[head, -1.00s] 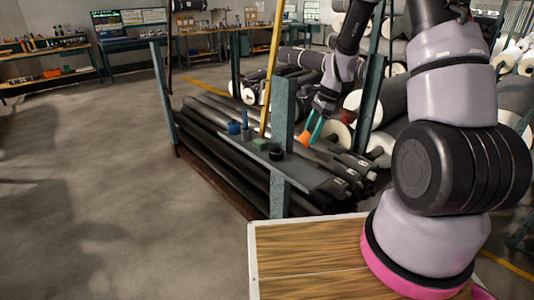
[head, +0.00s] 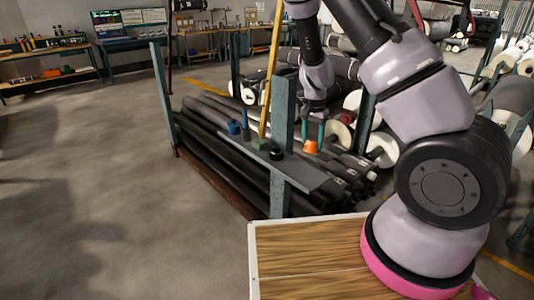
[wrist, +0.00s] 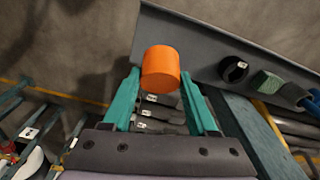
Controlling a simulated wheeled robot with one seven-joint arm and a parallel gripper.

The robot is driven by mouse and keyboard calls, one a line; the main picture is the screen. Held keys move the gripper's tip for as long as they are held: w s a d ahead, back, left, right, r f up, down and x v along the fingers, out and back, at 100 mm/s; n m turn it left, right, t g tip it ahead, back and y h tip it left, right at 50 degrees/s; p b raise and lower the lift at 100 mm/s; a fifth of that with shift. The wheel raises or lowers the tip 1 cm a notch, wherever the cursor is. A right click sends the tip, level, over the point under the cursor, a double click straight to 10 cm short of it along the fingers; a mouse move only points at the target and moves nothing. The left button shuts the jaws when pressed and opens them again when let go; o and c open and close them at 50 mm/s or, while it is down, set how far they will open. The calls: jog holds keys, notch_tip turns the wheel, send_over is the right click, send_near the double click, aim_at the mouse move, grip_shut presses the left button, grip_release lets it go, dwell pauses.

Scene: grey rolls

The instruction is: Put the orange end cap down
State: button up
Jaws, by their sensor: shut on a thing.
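The orange end cap (head: 310,147) is held at the tips of my gripper (head: 314,142), beside the narrow grey shelf (head: 304,176) of the rack. In the wrist view the orange end cap (wrist: 160,68) sits between the two teal fingertips of my gripper (wrist: 160,80), which are shut on it. Behind it there, the grey shelf (wrist: 195,42) is partly covered by the cap. The gripper points down. The cap's exact height relative to the shelf is hard to tell.
On the shelf stand a black cap (head: 276,154), a green block (head: 260,143) and a blue piece (head: 234,127). A teal post (head: 281,120) rises at the shelf's front side. Dark rolls (head: 215,150) lie beneath. The shelf's end near the gripper is bare.

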jog(key=n, duration=0.1)
jog(key=w+n+t, duration=0.1)
jog(key=n, duration=0.1)
jog(key=shift+w+f+t, duration=0.2)
jog(key=shift+f+t, duration=0.1)
jog(key=shift+f, duration=0.05)
jog(key=w+a+f+n+t+y, duration=0.1)
jog(key=w+a+n+t+y, duration=0.15)
jog(key=w+a+n, duration=0.4)
jog(key=shift+n+t+h, duration=0.25)
jog(key=shift+n+t, duration=0.2)
jog(key=shift+n, duration=0.4)
jog(key=f, duration=0.3)
jog(key=s+d+f, duration=0.1)
jog(key=f, duration=0.2)
jog(key=s+d+f, duration=0.1)
jog(key=f, duration=0.3)
jog(key=shift+d, duration=0.1)
jog(key=o, duration=1.1)
jog(key=shift+c, duration=0.2)
